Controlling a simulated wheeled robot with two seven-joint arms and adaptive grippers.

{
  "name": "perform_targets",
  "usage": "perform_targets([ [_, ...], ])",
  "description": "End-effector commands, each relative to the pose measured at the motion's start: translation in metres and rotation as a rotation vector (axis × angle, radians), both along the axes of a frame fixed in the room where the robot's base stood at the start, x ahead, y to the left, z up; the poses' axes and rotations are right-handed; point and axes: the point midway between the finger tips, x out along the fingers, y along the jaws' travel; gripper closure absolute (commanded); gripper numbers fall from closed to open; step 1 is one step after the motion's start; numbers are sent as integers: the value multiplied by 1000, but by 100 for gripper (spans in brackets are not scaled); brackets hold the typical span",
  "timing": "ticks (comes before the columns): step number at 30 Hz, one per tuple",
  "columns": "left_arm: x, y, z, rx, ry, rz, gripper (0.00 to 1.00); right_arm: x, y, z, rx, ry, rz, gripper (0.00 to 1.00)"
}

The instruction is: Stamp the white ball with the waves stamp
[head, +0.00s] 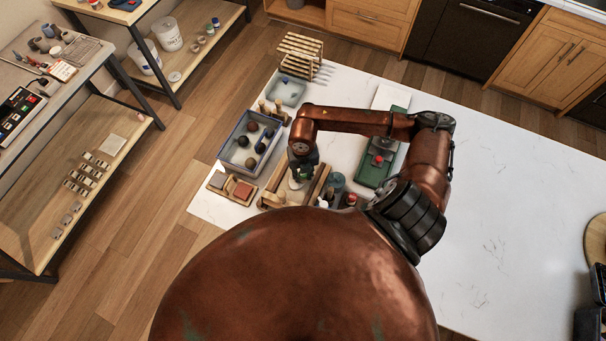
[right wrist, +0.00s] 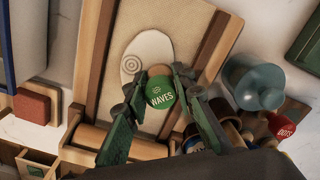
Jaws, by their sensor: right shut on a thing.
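My right gripper (right wrist: 162,80) is shut on the waves stamp (right wrist: 160,94), whose green round top reads "WAVES". The white clay (right wrist: 147,52) is a flat oval on a beige cloth-covered board (right wrist: 178,30) with wooden side rails. A concentric-ring mark shows at the clay's left. The stamp is over the clay's lower right part; its lower end is hidden, so I cannot tell whether it touches. In the head view my right gripper (head: 302,166) points down over the board. My left gripper is not in view.
A blue-grey jar (right wrist: 254,82) and a red-topped "DOTS" stamp (right wrist: 282,127) stand right of the board. A reddish block (right wrist: 36,105) lies left. In the head view, a blue-grey tray (head: 223,153) holds several dark balls, and a green tray (head: 367,179) lies right. The white table's right side is largely clear.

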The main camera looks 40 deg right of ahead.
Motion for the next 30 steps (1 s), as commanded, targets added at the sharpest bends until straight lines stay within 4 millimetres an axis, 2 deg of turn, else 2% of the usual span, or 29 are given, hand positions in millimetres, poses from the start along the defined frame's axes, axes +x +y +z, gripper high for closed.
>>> perform_targets([
  [14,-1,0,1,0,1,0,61,-1,0,0,0,1,0,97],
  [30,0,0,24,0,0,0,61,0,0,39,0,0,1,97],
])
